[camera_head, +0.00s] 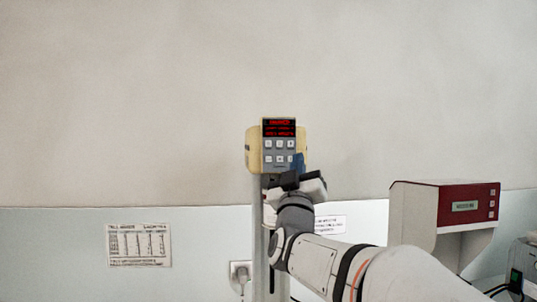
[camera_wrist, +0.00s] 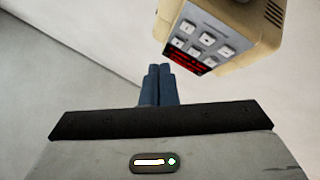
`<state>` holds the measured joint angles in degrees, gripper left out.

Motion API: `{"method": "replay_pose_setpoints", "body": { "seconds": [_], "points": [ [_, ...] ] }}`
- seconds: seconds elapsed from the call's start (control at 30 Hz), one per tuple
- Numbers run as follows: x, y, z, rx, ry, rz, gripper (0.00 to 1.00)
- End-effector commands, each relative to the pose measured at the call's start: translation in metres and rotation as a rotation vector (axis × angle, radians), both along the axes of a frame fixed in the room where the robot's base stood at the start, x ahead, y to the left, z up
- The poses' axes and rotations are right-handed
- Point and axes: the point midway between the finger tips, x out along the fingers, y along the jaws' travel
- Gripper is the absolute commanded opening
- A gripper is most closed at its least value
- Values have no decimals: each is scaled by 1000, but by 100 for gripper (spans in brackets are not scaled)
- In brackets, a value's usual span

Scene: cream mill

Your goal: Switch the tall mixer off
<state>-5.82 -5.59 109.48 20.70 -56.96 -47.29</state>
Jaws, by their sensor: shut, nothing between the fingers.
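The tall mixer's cream head (camera_head: 253,150) stands on an upright column in the middle of the head view. Its front has a lit red display (camera_head: 279,127) over a grey panel with several buttons (camera_head: 279,146). My gripper (camera_head: 299,161) is shut and empty, its blue fingers at the lower right of the panel, overlapping its corner in that view. In the wrist view the mixer head (camera_wrist: 240,22) is at upper right, tilted, with its buttons (camera_wrist: 201,38) showing. There the shut blue fingertips (camera_wrist: 160,68) lie left of the panel, apart from it in the picture. I cannot tell the depth gap.
A red and white machine (camera_head: 467,206) with a small display stands at the right. Another device (camera_head: 524,262) with a green-lit switch is at the right edge. A printed sheet (camera_head: 138,245) and a wall socket (camera_head: 241,270) are at lower left. The wall above is bare.

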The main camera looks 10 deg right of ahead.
Motion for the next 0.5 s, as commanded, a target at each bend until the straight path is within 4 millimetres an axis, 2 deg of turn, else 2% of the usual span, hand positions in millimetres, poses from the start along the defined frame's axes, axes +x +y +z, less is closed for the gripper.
{"method": "replay_pose_setpoints", "body": {
  "seconds": [0.2,0.5],
  "points": [
    [26,0,-3,0,-1,-1,0],
    [38,-1,-3,0,0,-1,0]
  ]
}}
